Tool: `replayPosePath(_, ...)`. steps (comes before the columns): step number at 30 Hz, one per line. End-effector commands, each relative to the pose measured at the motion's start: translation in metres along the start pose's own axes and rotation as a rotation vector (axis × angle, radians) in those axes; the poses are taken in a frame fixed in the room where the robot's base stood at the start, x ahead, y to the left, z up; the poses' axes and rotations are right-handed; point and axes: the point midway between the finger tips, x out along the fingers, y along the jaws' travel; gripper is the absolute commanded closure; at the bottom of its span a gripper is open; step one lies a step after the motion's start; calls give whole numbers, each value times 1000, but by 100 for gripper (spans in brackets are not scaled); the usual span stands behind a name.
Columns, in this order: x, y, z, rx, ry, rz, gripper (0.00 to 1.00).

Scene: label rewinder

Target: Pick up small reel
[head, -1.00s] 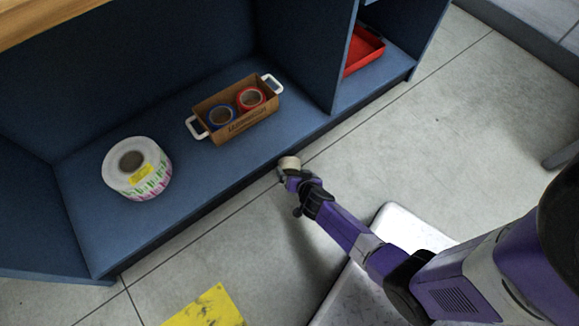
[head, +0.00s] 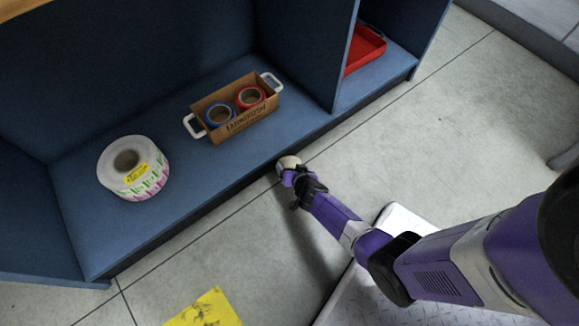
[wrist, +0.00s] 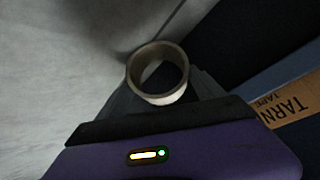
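The small reel is a pale tan ring. It sits at the tip of my gripper in the head view (head: 289,162), in front of the blue shelf's front edge. In the wrist view the reel (wrist: 160,97) stands between the dark fingers of my gripper (wrist: 160,85), with its open hollow showing. The fingers appear to be shut on its sides. Much of the fingers' contact with the reel is hidden.
On the blue shelf (head: 150,225) stand a large white label roll (head: 133,168) and a cardboard box (head: 242,122) with white handles, holding blue and red tape rolls. A red tray (head: 364,50) is at the right. A yellow plate (head: 205,308) lies on open floor.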

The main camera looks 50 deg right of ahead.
Motion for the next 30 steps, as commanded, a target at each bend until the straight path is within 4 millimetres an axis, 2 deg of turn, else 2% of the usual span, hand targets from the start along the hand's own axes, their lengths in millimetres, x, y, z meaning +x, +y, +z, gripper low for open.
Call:
replayPosePath(1, 0, 0, 0, 0, 0, 0, 63)
replayPosePath(2, 0, 0, 0, 0, 0, 0, 69)
replayPosePath(8, -1, 0, 0, 0, 0, 0, 69)
replayPosePath(14, -14, -1, -2, -1, 0, -1, 69)
replayPosePath(19, -42, 2, 2, 0, -1, 0, 69)
replayPosePath(24, -85, 6, 12, 1, -2, 1, 69)
replayPosePath(30, -127, 11, 23, 1, 0, 1, 69)
